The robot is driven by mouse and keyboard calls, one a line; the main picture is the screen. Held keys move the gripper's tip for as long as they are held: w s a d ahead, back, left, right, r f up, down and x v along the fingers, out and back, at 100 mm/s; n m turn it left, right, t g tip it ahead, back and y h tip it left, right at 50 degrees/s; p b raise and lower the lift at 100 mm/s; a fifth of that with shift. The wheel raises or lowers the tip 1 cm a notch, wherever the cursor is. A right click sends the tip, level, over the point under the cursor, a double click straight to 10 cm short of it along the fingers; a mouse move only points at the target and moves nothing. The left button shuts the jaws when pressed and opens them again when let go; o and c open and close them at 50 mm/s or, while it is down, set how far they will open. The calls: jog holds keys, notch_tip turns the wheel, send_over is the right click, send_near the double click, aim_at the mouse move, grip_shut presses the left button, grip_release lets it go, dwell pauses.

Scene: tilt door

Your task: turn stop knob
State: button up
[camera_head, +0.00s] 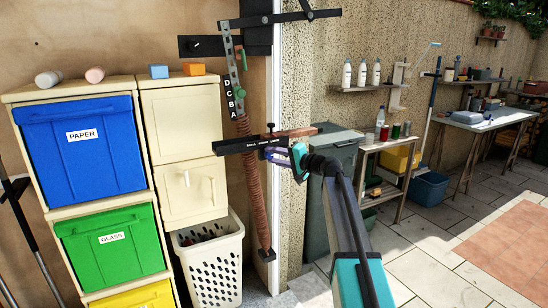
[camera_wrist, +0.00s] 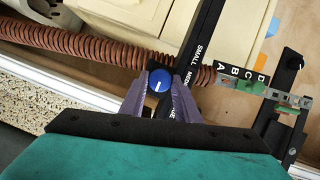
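The stop knob is a round blue knob with a white mark (camera_wrist: 160,80), seen in the wrist view. It sits on a dark bar lettered with sizes, "SMALL" and "MEDIUM" (camera_wrist: 197,52). My gripper (camera_wrist: 160,84) has its two purple fingers parted, one on each side of the knob. The fingertips look very close to it, but whether they touch or press it cannot be told. In the head view the lettered bar (camera_head: 238,146) runs across the hanging brown hose, and my gripper (camera_head: 277,154) is at its right part. The knob is not clear there.
A ribbed brown hose (camera_head: 255,195) hangs below a slotted plate lettered A to D (camera_head: 232,70). Cream cabinets with blue (camera_head: 80,150) and green (camera_head: 110,247) bins stand left. A white basket (camera_head: 212,265) is below. A grey-green cabinet (camera_head: 343,150) stands close right. Paved floor is open farther right.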

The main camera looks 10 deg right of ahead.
jog(key=o, duration=0.4)
jog(key=shift+s+d, duration=0.1)
jog(key=b+v, duration=0.1)
jog(key=v, duration=1.2)
jog(key=shift+s+d, duration=0.15)
jog(key=shift+s, duration=0.1)
jog(key=shift+r, duration=0.1)
